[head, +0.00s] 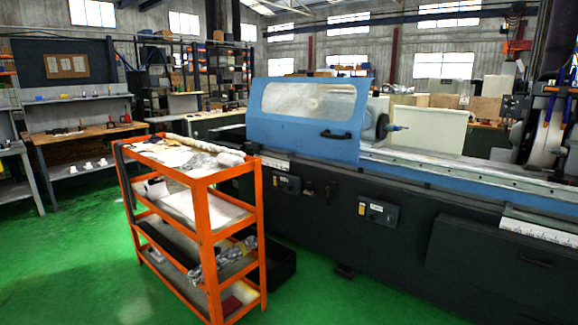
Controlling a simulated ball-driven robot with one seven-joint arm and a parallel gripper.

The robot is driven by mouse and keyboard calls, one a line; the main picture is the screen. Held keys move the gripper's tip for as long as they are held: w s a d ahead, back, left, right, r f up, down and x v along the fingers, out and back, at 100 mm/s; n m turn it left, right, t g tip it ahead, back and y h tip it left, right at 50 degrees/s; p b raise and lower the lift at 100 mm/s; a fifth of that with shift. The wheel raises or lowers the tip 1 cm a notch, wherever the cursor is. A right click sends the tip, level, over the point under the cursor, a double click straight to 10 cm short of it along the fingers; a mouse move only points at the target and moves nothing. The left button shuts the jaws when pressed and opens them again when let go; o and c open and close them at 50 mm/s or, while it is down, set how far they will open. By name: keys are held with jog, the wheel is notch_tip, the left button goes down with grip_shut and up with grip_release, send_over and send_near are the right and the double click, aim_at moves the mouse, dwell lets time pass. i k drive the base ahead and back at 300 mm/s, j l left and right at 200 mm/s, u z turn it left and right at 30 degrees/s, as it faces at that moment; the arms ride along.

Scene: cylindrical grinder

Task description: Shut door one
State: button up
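A blue sliding door (300,117) with a clear window and a black handle (336,134) stands on the left part of the grinder. To its right, the workhead (383,124) and the machine bed (470,175) are uncovered. No label shows which of these is door one. My gripper is not in view.
An orange shelf cart (203,250), loaded with cloths and papers, stands in front of the machine's left end, with a black bin (283,270) beside it. Workbenches (85,135) stand at the back left. The green floor (370,300) is clear before the machine's middle.

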aim_at(323, 99)
jog(key=i, duration=1)
jog(key=i+u, duration=0.15)
jog(key=i, duration=0.9)
jog(key=l, duration=0.1)
